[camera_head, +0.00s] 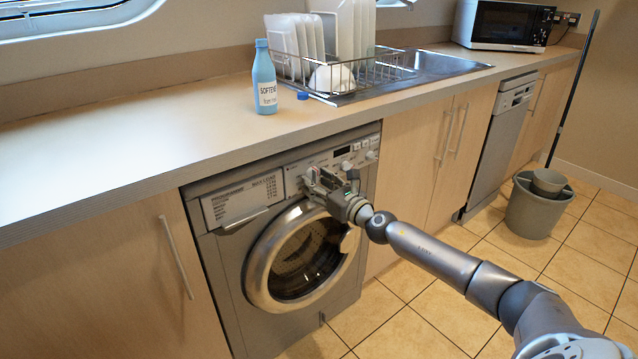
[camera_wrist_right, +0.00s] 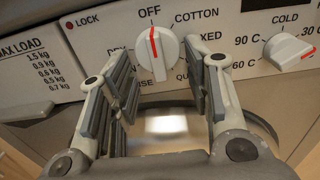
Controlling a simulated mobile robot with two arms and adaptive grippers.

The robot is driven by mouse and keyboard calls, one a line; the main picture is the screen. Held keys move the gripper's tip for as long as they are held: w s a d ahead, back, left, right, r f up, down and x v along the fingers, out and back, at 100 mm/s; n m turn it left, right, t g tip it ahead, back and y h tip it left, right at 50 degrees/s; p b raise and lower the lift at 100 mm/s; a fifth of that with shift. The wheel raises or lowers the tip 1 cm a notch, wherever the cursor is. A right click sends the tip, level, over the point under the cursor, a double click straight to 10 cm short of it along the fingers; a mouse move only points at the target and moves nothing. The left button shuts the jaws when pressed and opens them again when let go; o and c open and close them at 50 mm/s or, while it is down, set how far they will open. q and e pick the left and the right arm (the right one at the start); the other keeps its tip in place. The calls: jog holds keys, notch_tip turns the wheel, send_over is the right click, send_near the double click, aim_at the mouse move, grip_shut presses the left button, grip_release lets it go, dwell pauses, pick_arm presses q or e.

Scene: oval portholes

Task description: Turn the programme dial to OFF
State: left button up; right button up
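The white programme dial (camera_wrist_right: 157,53) is on the washing machine's control panel in the right wrist view. Its red line points up toward the word OFF, with COTTON to the right of that word. My right gripper (camera_wrist_right: 159,66) is open, with one finger on each side of the dial and gaps visible between. In the head view my right gripper (camera_head: 322,182) is at the front panel of the washing machine (camera_head: 230,250) and hides the dial. My left gripper is not in view.
A temperature dial (camera_wrist_right: 288,52) is to the right of the programme dial. The round door (camera_head: 300,258) is below the gripper. The countertop (camera_head: 130,150) overhangs the machine and holds a blue softener bottle (camera_head: 264,80) and a dish rack (camera_head: 375,70). A bin (camera_head: 532,212) stands at right.

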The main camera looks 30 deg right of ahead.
jog(key=shift+r, duration=0.1)
jog(key=s, duration=1.2)
jog(key=shift+d, duration=0.45)
dwell(0.6)
